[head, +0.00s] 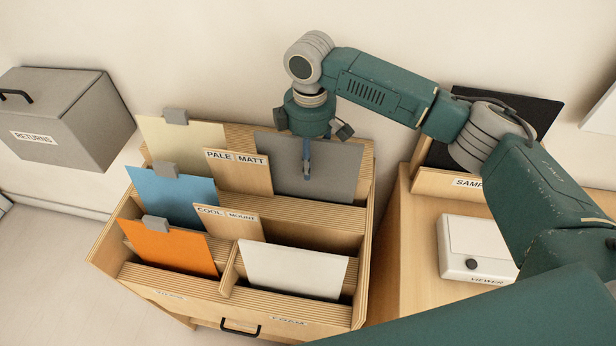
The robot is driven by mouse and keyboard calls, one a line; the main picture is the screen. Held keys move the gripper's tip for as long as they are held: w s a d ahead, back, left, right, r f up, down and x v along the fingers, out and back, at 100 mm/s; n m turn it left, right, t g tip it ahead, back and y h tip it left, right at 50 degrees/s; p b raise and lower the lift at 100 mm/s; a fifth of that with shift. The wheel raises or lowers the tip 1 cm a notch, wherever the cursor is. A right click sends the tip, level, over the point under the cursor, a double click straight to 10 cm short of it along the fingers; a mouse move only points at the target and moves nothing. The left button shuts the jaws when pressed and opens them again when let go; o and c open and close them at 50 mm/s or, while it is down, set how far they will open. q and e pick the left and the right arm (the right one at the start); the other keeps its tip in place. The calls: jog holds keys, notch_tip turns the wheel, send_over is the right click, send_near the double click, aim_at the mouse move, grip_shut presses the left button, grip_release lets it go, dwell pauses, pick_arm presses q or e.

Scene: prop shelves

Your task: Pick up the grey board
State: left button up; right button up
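The grey board (335,173) stands in the back right slot of a wooden rack, leaning back. My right gripper (307,165) points down over the upper part of the board. A slim blue-grey finger shows in front of the board's face. Any finger behind the board is hidden, so I cannot tell whether the gripper is closed on it. The board's lower edge sits behind the wooden ledge of its slot. My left gripper is not in view.
The rack (318,241) also holds cream (205,137), blue (172,195), orange (170,247) and white (294,267) boards, with wooden dividers (238,171). A grey returns box (75,115) is at left. A white viewer box (470,240) and black board (530,112) are at right.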

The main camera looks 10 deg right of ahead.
jog(key=shift+f, duration=0.65)
grip_shut()
jog(key=shift+r, duration=0.1)
